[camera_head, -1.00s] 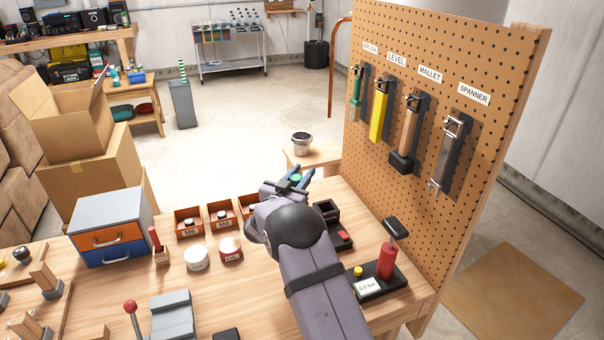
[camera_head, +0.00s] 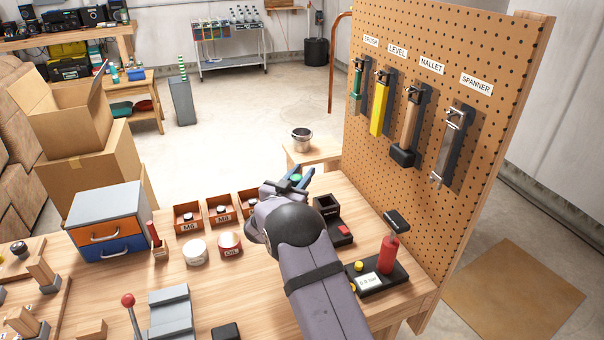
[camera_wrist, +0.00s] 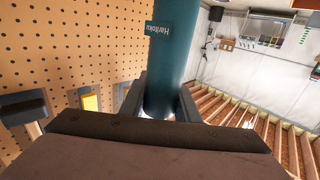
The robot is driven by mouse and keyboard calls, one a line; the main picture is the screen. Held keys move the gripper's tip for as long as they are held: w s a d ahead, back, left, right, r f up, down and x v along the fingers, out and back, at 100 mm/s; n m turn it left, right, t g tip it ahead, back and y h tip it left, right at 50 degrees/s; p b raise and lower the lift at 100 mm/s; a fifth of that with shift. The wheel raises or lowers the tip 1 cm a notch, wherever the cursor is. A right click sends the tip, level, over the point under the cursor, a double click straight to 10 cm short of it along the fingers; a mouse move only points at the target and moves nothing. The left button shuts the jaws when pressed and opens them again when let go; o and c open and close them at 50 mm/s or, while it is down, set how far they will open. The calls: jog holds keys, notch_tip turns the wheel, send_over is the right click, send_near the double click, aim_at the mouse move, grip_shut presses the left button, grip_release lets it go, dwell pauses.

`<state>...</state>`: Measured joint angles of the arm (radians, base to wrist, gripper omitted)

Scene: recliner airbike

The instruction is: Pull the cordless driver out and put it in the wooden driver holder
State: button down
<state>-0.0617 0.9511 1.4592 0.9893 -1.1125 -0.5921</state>
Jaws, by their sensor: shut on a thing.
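My gripper (camera_head: 302,175) is shut on the teal cordless driver, beyond the dark round wrist of my arm. In the wrist view, the driver's teal body (camera_wrist: 172,60) with white lettering stands between the two dark fingers; its lower part is hidden behind the gripper. In the head view only a small green patch of the driver (camera_head: 296,178) shows between the jaws. A black dock (camera_head: 328,205) with a red block stands just right of my wrist, and its upper opening looks empty. I cannot clearly pick out the wooden driver holder.
The pegboard (camera_head: 450,70) with hanging brush, level, mallet and spanner rises close on the right. A red pump (camera_head: 389,255) stands in front of it. Orange bins (camera_head: 188,217), round tins (camera_head: 196,249) and a drawer box (camera_head: 108,220) lie left. A metal cup (camera_head: 301,140) stands beyond.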

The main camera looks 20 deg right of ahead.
aim_at(294, 184)
jog(key=c, duration=1.3)
grip_release()
jog(key=shift+f, duration=0.1)
jog(key=shift+b+v, duration=0.8)
jog(key=shift+v, duration=2.85)
